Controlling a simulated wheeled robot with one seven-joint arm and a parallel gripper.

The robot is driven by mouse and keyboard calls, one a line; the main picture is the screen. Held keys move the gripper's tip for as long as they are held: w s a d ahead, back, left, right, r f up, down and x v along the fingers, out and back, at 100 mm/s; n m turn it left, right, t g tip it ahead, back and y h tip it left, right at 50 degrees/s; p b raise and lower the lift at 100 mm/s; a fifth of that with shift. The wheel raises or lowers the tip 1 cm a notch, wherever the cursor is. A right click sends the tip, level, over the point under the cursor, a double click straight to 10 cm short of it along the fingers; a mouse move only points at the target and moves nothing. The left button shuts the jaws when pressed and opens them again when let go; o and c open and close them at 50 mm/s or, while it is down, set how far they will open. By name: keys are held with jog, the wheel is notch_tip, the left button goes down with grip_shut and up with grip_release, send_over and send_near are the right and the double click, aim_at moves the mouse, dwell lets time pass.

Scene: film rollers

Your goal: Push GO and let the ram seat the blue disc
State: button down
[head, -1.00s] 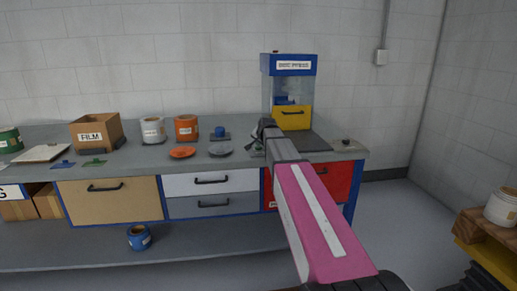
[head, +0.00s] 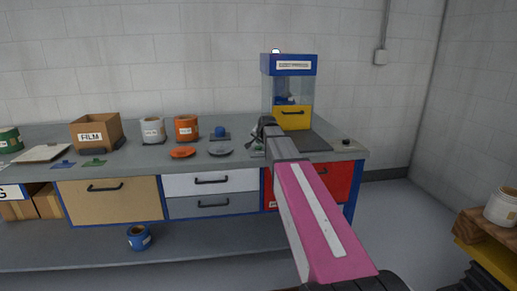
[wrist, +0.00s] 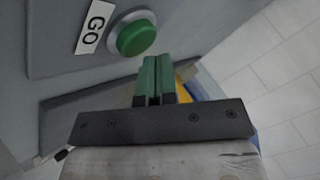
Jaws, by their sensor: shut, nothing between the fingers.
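The press (head: 289,66) stands on the bench at right centre, with a blue top, clear sides and a yellow front (head: 291,117). Something blue (head: 286,100) shows dimly inside; I cannot tell the disc from the ram. In the wrist view the green GO button (wrist: 137,37) sits in a pale ring beside its GO label (wrist: 96,27). My gripper (wrist: 155,63) is shut and empty, its green fingertips close to the button's edge; contact is unclear. In the head view my arm largely hides the gripper (head: 259,139) and the button area.
Orange (head: 186,128) and white (head: 152,130) rolls, a FILM box (head: 96,132), an orange disc (head: 182,152) and a grey disc (head: 220,151) sit left on the bench. A small blue object (head: 220,132) stands on a grey base. A dark knob (head: 346,142) is at the right.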

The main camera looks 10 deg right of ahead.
aim_at(260, 147)
jog(key=shift+r, duration=2.75)
